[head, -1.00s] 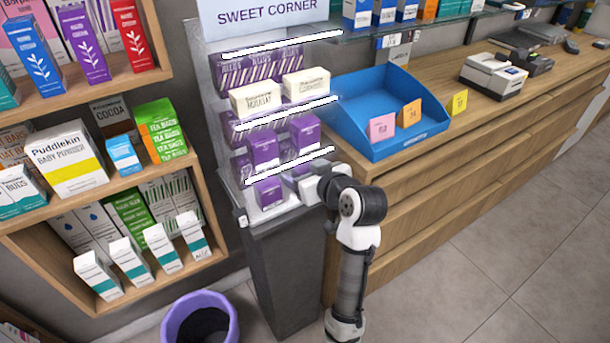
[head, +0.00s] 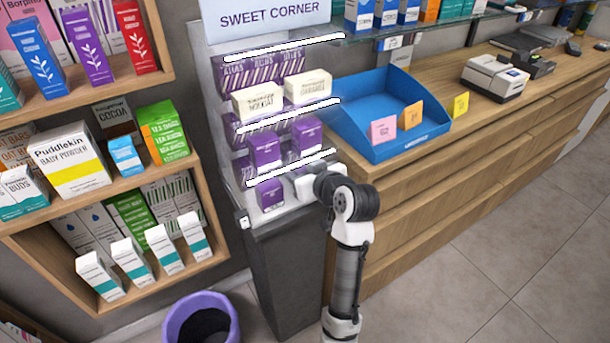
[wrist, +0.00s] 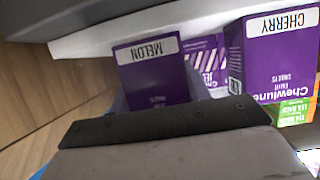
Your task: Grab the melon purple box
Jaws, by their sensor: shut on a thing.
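The melon box (wrist: 152,72) is purple with a white MELON label, upside down in the wrist view. It stands between the jaws of my gripper (wrist: 160,108), which are shut on it; a wide dark finger covers its near end. In the head view my gripper (head: 300,184) reaches into the right end of the lowest shelf of the sweet stand. I cannot make out the melon box there, as the gripper and arm cover that spot.
A purple cherry box (wrist: 273,55) stands close beside the melon box. Other purple boxes (head: 264,152) fill the shelf above. A wooden counter (head: 430,165) with a blue tray (head: 345,115) lies right of the stand. A purple bin (head: 200,318) stands on the floor.

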